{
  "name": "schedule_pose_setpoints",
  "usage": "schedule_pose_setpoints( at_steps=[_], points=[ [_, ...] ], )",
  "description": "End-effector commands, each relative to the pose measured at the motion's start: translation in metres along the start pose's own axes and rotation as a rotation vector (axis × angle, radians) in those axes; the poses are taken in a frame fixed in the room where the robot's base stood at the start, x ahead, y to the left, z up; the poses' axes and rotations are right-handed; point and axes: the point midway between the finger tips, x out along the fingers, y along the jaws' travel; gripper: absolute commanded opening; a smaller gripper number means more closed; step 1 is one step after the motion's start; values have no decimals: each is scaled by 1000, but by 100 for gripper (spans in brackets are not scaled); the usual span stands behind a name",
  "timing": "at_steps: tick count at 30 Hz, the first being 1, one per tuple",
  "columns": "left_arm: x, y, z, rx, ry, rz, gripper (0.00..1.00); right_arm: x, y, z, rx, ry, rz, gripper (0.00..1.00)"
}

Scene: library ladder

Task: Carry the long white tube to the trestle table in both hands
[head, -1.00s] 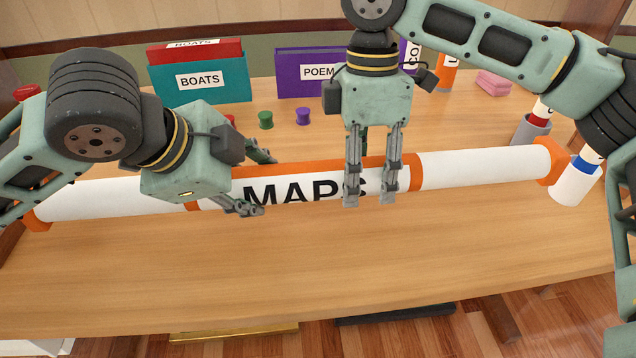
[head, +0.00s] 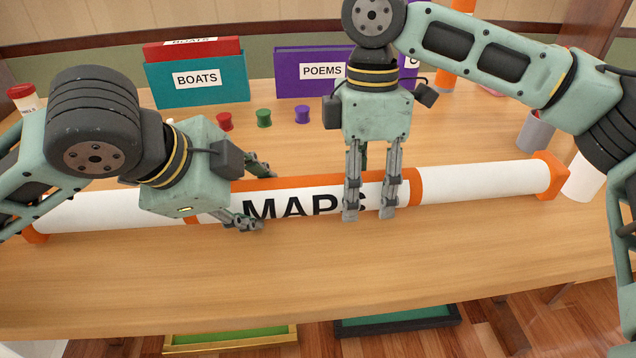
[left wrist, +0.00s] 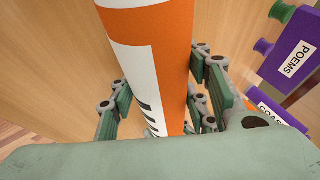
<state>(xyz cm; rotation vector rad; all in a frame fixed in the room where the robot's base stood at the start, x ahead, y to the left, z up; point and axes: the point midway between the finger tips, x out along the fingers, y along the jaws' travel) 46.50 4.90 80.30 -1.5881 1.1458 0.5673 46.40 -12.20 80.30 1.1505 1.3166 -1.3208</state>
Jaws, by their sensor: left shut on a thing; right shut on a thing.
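The long white tube (head: 480,183) has orange end caps, orange bands and a label reading MAPS. It lies crosswise over a wooden table (head: 330,275); I cannot tell whether it touches the top. In the left wrist view the tube (left wrist: 120,50) runs between the fingers.
Behind the tube stand a teal BOATS box (head: 197,90), a purple POEMS box (head: 310,85) and red, green (head: 264,118) and purple spools. A grey cup (head: 536,132) and white cylinder (head: 582,178) stand near the right cap. Green-lined trays (head: 400,318) lie below the front edge.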

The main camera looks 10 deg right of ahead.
Motion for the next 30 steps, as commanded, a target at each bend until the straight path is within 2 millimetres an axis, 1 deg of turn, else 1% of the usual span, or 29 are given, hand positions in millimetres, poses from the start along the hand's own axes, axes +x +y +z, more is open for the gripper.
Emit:
schedule_pose_setpoints(
  at_steps=[1,3,4,10,11,19,22,26,30],
  points=[
    [9,9,2,0,0,17,0,9,0,0,-5,-4,-6,0],
    [13,11,4,-2,0,20,0,14,1,0,-5,-6,-8,0],
    [14,13,5,-2,-3,26,45,16,0,0,-5,-8,-10,45],
    [13,12,6,-4,-8,26,63,14,0,1,-3,-9,-12,62],
    [13,12,6,-5,-8,25,64,14,0,1,-3,-9,-11,63],
    [10,9,6,-6,-8,18,64,12,0,1,-2,-7,-9,63],
    [6,8,5,-6,-7,15,64,12,0,1,-1,-7,-9,63],
    [-10,7,4,-4,-6,13,64,12,0,0,-1,-6,-9,63],
    [-33,6,4,-5,-5,12,64,11,0,0,-1,-6,-8,63]
  ],
)
